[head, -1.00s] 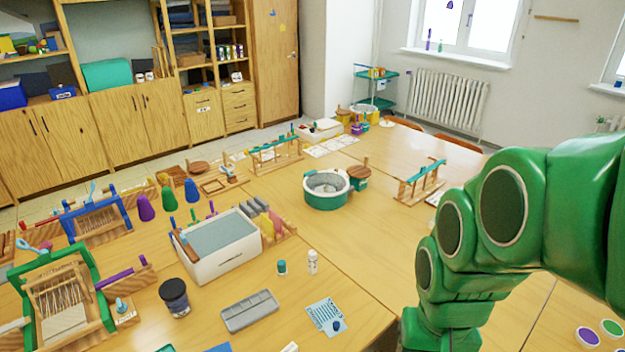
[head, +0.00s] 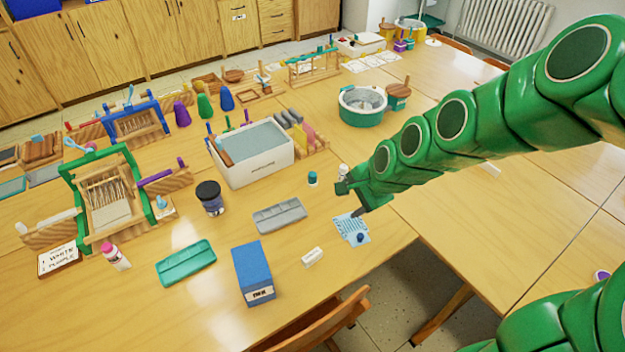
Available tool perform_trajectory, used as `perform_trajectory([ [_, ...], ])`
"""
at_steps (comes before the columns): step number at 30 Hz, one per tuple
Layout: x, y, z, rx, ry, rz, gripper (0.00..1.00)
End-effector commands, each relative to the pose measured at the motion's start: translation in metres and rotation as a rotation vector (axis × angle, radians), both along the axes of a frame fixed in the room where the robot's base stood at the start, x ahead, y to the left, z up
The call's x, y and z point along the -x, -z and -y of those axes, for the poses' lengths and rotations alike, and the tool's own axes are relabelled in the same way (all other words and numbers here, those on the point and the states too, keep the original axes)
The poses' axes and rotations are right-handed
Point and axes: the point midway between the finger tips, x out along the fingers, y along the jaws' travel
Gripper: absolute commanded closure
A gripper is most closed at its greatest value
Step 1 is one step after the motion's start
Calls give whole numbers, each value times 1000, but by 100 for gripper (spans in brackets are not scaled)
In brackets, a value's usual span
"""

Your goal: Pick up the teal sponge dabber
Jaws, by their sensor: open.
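A small upright teal cylinder with a darker top (head: 312,178), which looks like the teal sponge dabber, stands on the wooden table (head: 400,215) in front of the white bin's right end. My gripper (head: 349,200) is open and empty just to its right, apart from it. Its dark fingers point left and down, above the printed blue card. How high the fingers are above the table is hard to tell.
A white bottle (head: 343,170) stands right behind my gripper. The blue card (head: 352,230) lies below it with a small dark blue item. A white bin (head: 252,165), grey tray (head: 279,215), dark jar (head: 210,197) and blue box (head: 253,275) are nearby.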

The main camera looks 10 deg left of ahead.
Motion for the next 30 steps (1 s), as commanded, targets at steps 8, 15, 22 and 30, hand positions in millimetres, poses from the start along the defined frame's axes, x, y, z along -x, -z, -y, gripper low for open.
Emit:
perform_trajectory([
  [8, -44, 32, -47, -211, 236, -36, 39],
  [15, -80, 57, -79, -411, 458, -85, 39],
  [22, -111, 82, -101, -606, 679, -150, 39],
  [30, -141, 116, -113, -835, 945, -240, 39],
])
